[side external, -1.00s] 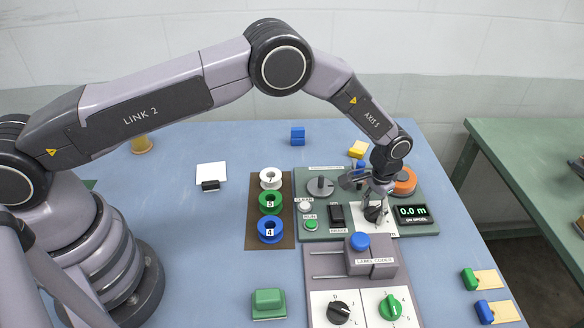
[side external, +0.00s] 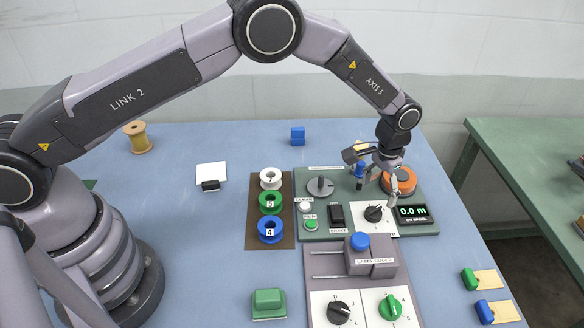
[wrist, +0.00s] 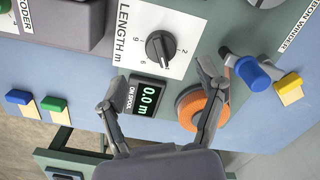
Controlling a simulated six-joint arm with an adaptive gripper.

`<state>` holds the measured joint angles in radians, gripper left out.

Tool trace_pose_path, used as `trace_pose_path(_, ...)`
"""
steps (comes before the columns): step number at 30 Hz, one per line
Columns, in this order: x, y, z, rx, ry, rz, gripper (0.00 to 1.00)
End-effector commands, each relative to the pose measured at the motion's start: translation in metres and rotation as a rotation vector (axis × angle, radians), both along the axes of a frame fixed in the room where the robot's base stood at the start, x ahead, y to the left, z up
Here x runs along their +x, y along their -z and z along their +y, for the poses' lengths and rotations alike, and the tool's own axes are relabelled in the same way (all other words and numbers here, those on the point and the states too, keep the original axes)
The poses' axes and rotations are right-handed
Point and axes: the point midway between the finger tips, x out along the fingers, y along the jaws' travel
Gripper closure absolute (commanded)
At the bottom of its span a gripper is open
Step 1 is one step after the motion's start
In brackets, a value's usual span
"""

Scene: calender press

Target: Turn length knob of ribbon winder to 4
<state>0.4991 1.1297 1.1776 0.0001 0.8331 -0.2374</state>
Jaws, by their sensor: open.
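The length knob (side external: 374,213) of the ribbon winder (side external: 335,225) is a black dial on a white plate. It also shows in the wrist view (wrist: 160,47), beside the words LENGTH m. I cannot tell for certain which number its pointer faces. The display (side external: 412,212) reads 0.0 m, also in the wrist view (wrist: 147,96). My gripper (side external: 380,190) is open and empty, above and slightly behind the knob, apart from it. In the wrist view its fingertips (wrist: 158,78) are spread, with the knob beyond them.
An orange spool (side external: 399,181) and a blue-handled crank (wrist: 252,72) sit close to my gripper. The label coder (side external: 370,262) stands in front of the winder. Ribbon spools (side external: 270,203) lie to the left. The left tabletop has free room.

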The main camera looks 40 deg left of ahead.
Motion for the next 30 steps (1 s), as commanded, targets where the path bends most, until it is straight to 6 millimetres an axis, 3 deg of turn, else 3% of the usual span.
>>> trace_pose_path(3, 0.000, -0.026, 0.000, -0.002, 0.000, -0.003, 0.30)
trace_pose_path(9, 0.000, -0.051, 0.000, 0.000, 0.000, -0.001, 0.30)
trace_pose_path(23, 0.001, -0.062, 0.003, -0.003, -0.003, -0.006, 0.30)
trace_pose_path(26, 0.001, -0.090, 0.016, -0.013, -0.015, -0.025, 0.30)
trace_pose_path(30, -0.009, -0.165, 0.056, -0.037, -0.048, -0.079, 0.30)
